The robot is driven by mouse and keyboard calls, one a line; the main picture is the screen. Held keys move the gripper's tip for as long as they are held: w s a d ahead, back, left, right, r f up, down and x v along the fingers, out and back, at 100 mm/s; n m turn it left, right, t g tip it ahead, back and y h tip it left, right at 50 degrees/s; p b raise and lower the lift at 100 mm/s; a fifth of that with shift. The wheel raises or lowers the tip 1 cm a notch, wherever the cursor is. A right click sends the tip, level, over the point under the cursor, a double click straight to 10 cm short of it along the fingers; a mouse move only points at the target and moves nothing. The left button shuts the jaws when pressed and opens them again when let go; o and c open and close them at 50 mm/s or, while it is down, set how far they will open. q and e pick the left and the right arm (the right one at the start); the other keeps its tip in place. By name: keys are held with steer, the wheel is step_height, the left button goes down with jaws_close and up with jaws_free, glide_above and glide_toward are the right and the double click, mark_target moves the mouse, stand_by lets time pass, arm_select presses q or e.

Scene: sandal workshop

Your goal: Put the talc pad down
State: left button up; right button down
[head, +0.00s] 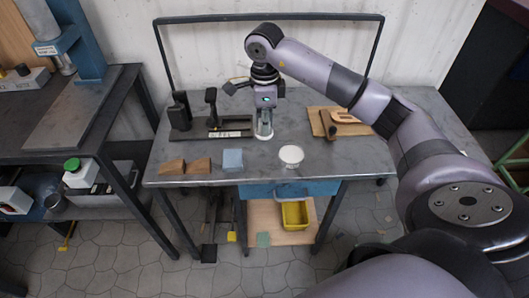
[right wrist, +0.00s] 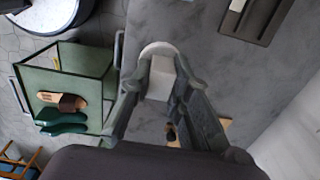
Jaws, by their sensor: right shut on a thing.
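My right gripper (head: 264,130) hangs over the middle of the workbench, pointing down. In the right wrist view my right gripper (right wrist: 160,88) is shut on a pale, blocky talc pad (right wrist: 160,76), held between its fingertips. A round white dish (head: 291,155) stands on the bench to the right and in front of the gripper. It shows in the right wrist view as a white round shape (right wrist: 157,48) partly hidden behind the pad. I cannot tell whether the pad touches anything below. My left gripper is not in view.
A yellow bin (head: 295,215) stands below. The bench's front right is clear.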

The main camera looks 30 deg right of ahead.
step_height(320, 180, down, 8)
steer(key=shift+r, duration=0.2)
step_height(320, 180, down, 4)
steer(key=shift+s+p, duration=0.1)
steer(key=shift+p, duration=0.3)
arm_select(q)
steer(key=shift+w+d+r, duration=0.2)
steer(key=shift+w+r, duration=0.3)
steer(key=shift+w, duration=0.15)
arm_select(e)
steer(key=shift+f, duration=0.15)
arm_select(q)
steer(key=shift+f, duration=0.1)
arm_select(e)
steer(key=shift+f, duration=0.1)
steer(key=c, duration=1.5)
jaws_free()
steer(key=shift+r, duration=0.6)
arm_select(q)
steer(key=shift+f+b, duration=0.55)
steer(key=shift+b, duration=0.15)
arm_select(e)
step_height(320, 180, up, 11)
steer(key=shift+r, duration=0.1)
